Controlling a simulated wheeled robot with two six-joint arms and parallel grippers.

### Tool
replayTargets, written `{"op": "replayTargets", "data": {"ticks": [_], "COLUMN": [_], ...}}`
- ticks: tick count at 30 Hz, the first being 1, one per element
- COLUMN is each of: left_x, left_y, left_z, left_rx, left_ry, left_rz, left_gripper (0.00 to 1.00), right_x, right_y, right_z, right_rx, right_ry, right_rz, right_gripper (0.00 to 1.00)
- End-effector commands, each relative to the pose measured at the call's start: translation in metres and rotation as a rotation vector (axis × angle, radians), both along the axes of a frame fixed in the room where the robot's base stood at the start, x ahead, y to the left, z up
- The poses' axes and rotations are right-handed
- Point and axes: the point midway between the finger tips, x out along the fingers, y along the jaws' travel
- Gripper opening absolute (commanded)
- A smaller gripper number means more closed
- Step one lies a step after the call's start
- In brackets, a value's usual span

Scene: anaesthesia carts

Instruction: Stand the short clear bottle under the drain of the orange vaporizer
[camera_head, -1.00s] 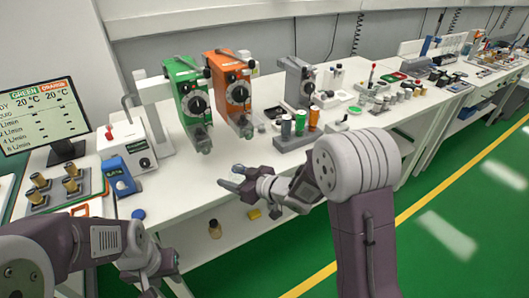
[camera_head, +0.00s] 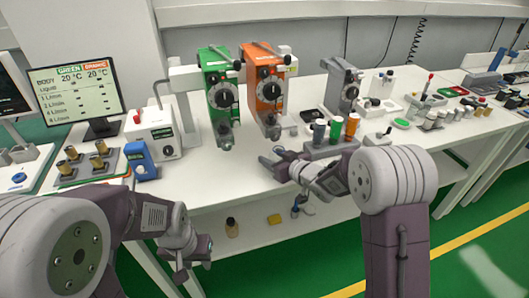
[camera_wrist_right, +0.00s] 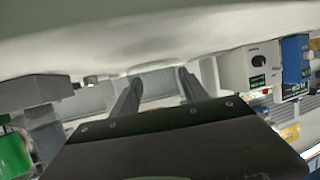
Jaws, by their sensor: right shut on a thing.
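The orange vaporizer (camera_head: 265,82) stands on the white bench, right of the green vaporizer (camera_head: 217,80). Its drain (camera_head: 273,130) is at its lower front. My right gripper (camera_head: 272,162) is over the bench front, below and in front of that drain. It is shut on a small, pale, clear thing, which appears to be the short clear bottle. In the right wrist view a pale grey translucent patch, likely this bottle (camera_wrist_right: 157,84), shows between the two dark fingers. Its outline is unclear. My left gripper (camera_head: 198,250) is low in front of the bench; its jaws are unclear.
Grey, green and orange-topped containers (camera_head: 336,130) stand in a grey holder right of my right gripper. A blue box (camera_head: 140,160) and a display (camera_head: 75,92) are at left. An amber bottle (camera_head: 232,228) and a yellow block (camera_head: 274,218) are on the lower shelf.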

Motion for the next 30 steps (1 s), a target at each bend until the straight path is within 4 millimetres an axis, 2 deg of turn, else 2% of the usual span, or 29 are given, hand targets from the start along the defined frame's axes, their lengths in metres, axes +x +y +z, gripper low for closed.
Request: {"op": "replayTargets", "data": {"ticks": [3,9,14,15,16,28,29,30], "left_x": [0.0,0.0,0.0,0.0,0.0,0.0,0.0,0.0], "left_y": [0.0,0.0,0.0,0.0,0.0,0.0,0.0,0.0], "left_z": [0.0,0.001,0.002,-0.004,-0.005,-0.007,-0.006,-0.006], "left_rx": [0.0,0.0,0.0,0.0,0.0,0.0,0.0,0.0], "left_ry": [0.0,0.0,0.0,0.0,0.0,0.0,0.0,0.0], "left_rz": [0.0,0.0,0.0,0.0,0.0,0.0,0.0,0.0], "left_gripper": [0.36,0.36,0.36,0.36,0.36,0.36,0.36,0.36], "right_x": [0.015,0.023,0.05,0.048,0.047,0.047,0.047,0.047], "right_y": [0.01,0.015,0.032,0.03,0.03,0.03,0.03,0.03], "right_z": [0.0,0.0,0.0,-0.012,-0.015,-0.02,-0.019,-0.018], "right_rx": [-0.001,0.0,0.0,-0.001,0.0,-0.001,-0.001,-0.001], "right_ry": [-0.001,0.0,-0.001,0.003,0.004,0.001,0.001,0.001], "right_rz": [0.0,0.0,0.0,-0.001,-0.001,-0.001,-0.001,-0.001], "right_gripper": [0.1,0.1,0.1,0.1,0.1,0.1,0.58,0.69]}}
